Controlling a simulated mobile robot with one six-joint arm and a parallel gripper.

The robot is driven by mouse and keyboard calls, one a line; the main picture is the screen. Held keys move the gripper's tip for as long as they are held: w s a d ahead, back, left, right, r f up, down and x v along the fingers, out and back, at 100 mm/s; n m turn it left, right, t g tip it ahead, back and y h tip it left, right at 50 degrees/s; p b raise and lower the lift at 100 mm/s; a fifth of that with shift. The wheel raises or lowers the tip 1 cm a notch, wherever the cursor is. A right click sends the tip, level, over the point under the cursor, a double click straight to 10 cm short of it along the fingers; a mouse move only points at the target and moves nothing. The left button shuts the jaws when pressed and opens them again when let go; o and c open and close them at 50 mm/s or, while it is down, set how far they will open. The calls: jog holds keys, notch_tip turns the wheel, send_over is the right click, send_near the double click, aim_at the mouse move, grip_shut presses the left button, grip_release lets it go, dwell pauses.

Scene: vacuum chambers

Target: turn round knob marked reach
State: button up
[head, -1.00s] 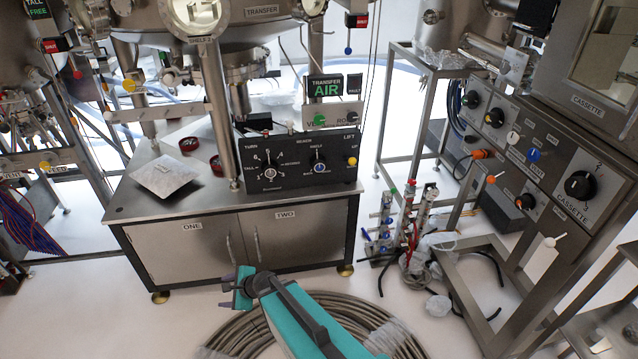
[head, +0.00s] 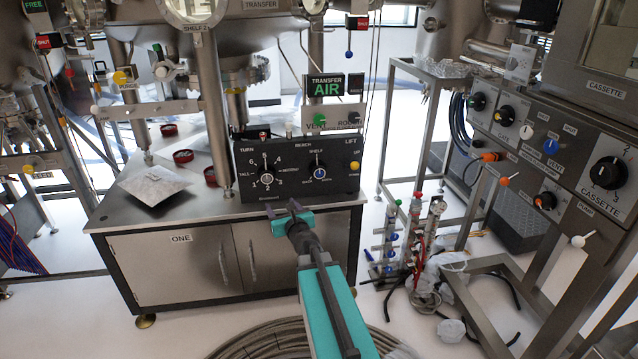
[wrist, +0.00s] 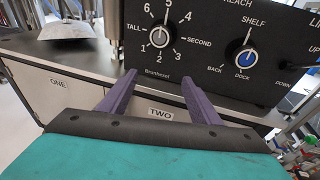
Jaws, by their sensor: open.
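The round reach knob (head: 319,171) has a blue centre and sits on the right part of the black control panel (head: 345,182). In the wrist view the reach knob (wrist: 244,58) is at the upper right, with SHELF, BACK and DOCK around it. Its pointer tilts up toward SHELF. My gripper (head: 294,206) is in front of and below the panel, apart from it. In the wrist view its purple fingers (wrist: 156,77) are spread and empty, lower left of the reach knob and below the numbered turn knob (wrist: 160,38).
The panel stands on a steel cabinet (head: 180,265) with doors marked ONE and TWO. A tilted metal plate (head: 153,188) and red rings (head: 183,156) lie to the left. A steel post (head: 216,120) rises left of the panel. Bottles and tubing (head: 425,240) stand on the floor at right.

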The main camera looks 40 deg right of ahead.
jog(key=s+d+r+m+h+b, duration=0.25)
jog(key=d+b, duration=0.25)
jog(key=d, duration=0.4)
jog(key=h+b, duration=0.1)
jog(key=b, duration=0.3)
send_near(320, 173)
jog(key=s+a, duration=0.2)
jog(key=shift+s+d+f+t, duration=0.25)
jog(key=shift+s+d+t, duration=0.05)
jog(key=shift+d+t, duration=0.1)
jog(key=shift+w, duration=0.1)
jog(key=shift+x, duration=6.8)
jog(key=shift+d, duration=0.1)
jog(key=c, duration=1)
